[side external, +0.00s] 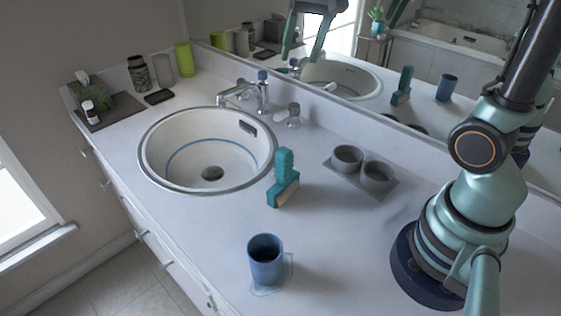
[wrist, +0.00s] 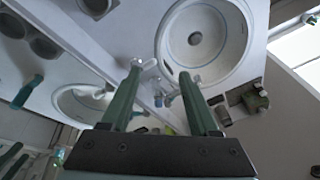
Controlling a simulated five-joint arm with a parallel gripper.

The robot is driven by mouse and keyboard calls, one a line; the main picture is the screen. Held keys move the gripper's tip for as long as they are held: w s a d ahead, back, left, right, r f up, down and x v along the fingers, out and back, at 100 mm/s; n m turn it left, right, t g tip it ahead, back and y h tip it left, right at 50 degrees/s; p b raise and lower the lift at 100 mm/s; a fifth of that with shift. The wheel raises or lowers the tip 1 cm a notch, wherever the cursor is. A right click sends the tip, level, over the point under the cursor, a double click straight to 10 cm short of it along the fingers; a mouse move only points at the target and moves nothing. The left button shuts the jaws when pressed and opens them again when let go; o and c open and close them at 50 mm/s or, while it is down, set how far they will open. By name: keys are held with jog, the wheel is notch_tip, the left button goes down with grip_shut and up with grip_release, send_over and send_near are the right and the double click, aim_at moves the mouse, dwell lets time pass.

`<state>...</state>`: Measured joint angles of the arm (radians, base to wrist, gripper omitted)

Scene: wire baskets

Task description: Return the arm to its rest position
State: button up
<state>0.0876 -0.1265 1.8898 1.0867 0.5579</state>
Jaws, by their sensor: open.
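My gripper (side external: 301,58) hangs at the top of the side view, high above the back of the counter in front of the mirror. Its two green fingers are spread and nothing is between them. In the wrist view the open fingers (wrist: 160,70) point toward the tap and the near rim of the sink (wrist: 163,45). My upper arm rises out of the side view at the top right, so the links between it and the gripper are hidden.
The counter holds a sink (side external: 148,170), a teal brush (side external: 284,178), a blue cup (side external: 265,260) on a clear coaster and two grey cups (side external: 362,168) on a tray. A mirror (side external: 420,95) runs along the back. Bottles and a green tumbler (side external: 184,60) stand at the far left.

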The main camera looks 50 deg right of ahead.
jog(key=s+a+f+n+t, duration=0.2)
jog(key=s+a+f+n, duration=0.1)
jog(key=s+n, duration=0.4)
jog(key=shift+s+a+f, duration=0.2)
jog(key=shift+s, duration=1.7)
